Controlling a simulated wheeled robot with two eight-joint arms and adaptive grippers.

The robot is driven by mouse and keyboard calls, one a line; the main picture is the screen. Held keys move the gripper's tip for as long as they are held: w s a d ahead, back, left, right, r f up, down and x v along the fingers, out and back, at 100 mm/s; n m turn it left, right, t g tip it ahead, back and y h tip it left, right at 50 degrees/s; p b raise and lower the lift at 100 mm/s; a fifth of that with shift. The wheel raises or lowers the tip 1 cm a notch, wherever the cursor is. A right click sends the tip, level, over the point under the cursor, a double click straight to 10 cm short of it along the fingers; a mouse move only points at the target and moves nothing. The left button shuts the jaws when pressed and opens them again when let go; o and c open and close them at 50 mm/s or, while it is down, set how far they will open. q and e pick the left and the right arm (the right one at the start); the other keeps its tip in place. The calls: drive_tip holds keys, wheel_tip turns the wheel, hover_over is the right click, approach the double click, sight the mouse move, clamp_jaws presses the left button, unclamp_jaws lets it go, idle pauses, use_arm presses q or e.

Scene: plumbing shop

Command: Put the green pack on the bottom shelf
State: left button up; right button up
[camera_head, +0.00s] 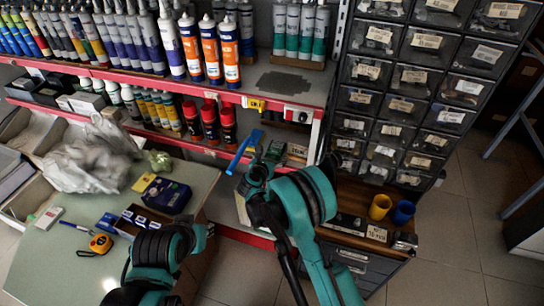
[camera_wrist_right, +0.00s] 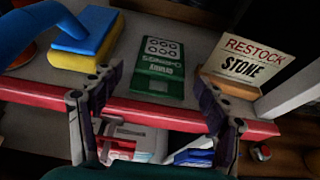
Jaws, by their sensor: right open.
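A green pack (camera_wrist_right: 158,68) with white print lies flat on a red-edged shelf (camera_wrist_right: 30,92) in the right wrist view. In the head view it shows small (camera_head: 275,149), just beyond my right gripper (camera_head: 262,168). My right gripper (camera_wrist_right: 153,92) is open, its fingers apart at the shelf's front edge. The pack lies between and beyond the fingertips, with nothing gripped. My left gripper (camera_head: 203,238) is over the right side of the green table; its fingers are too unclear to read.
Packs (camera_wrist_right: 125,142) show below the shelf edge. A drawer cabinet (camera_head: 400,90) stands right. The table (camera_head: 60,270) carries a tape measure (camera_head: 98,243) and boxes.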

drive_tip(key=p+v, duration=0.2)
drive_tip(key=v, duration=1)
drive_tip(key=shift+p, duration=0.3)
